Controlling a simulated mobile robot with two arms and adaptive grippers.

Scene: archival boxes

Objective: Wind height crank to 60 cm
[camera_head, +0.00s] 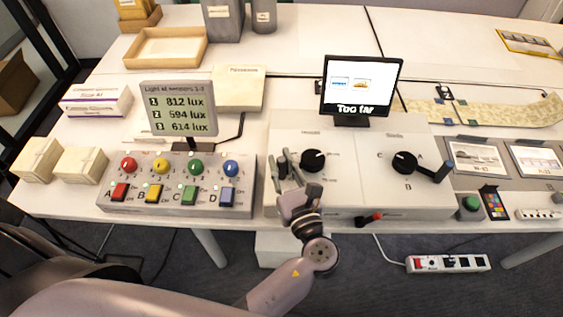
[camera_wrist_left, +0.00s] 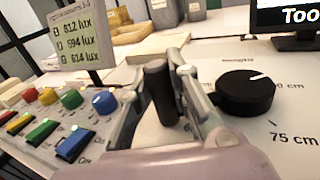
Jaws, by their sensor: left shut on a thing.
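The height crank has a black round hub (camera_head: 313,160) with a white pointer mark, on the left half of a pale control box (camera_head: 355,190). In the left wrist view the hub (camera_wrist_left: 246,92) sits beside a printed "75 cm" mark and a partly readable "cm" mark. Its dark upright handle (camera_wrist_left: 160,92) stands left of the hub. My left gripper (camera_head: 285,168) is around this handle; its fingers (camera_wrist_left: 158,100) are shut on it from both sides. The arm linking handle and hub is mostly hidden by the fingers. My right gripper is out of view.
A monitor (camera_head: 361,88) behind the box reads "Too far". A second dial (camera_head: 404,162) with a crank handle (camera_head: 441,172) is on the right. A button panel (camera_head: 178,185) and lux display (camera_head: 179,109) stand left. A red-tipped lever (camera_head: 370,218) juts from the box front.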

